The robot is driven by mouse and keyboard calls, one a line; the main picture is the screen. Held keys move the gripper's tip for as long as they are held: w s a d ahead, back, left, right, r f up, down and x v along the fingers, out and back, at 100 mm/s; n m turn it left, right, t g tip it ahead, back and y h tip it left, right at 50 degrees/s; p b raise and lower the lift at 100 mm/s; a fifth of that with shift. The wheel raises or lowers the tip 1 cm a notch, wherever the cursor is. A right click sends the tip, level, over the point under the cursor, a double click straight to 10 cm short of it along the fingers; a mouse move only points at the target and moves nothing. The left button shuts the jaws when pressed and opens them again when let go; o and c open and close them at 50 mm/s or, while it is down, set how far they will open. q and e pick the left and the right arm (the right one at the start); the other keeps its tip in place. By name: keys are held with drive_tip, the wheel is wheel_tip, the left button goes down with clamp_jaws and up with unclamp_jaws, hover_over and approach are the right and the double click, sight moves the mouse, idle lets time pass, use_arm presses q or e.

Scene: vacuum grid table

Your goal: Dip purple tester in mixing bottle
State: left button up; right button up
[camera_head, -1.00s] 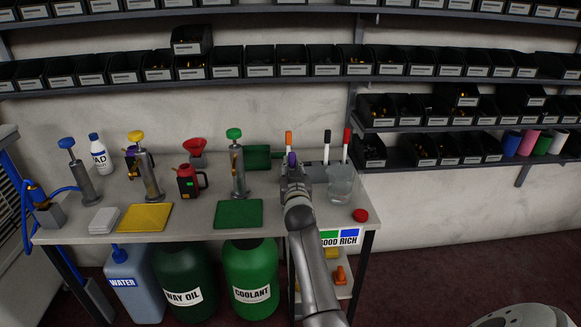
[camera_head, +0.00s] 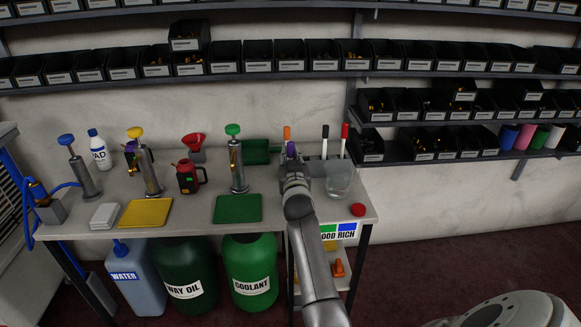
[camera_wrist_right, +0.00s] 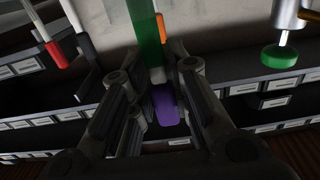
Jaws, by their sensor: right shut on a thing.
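My right gripper (camera_wrist_right: 160,112) is shut on the purple tester (camera_wrist_right: 165,107). In the head view the tester's purple top (camera_head: 291,149) shows just above the right gripper (camera_head: 293,166), over the back right of the table. The clear mixing bottle (camera_head: 340,180) stands just right of the gripper, apart from the tester in the picture. The tester's lower end is hidden in the head view. My left gripper is out of view.
Orange (camera_head: 287,133), black (camera_head: 325,132) and red (camera_head: 345,132) testers stand upright behind the gripper. A green-topped pump (camera_head: 236,160) and a green mat (camera_head: 237,208) are to the left. A red cap (camera_head: 358,210) lies at the table's right front.

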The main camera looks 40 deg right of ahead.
drive_tip(key=shift+r+p, duration=5.7)
drive_tip(key=shift+r, duration=1.25)
wheel_tip(320, 180, up, 4)
drive_tip(key=p, duration=0.3)
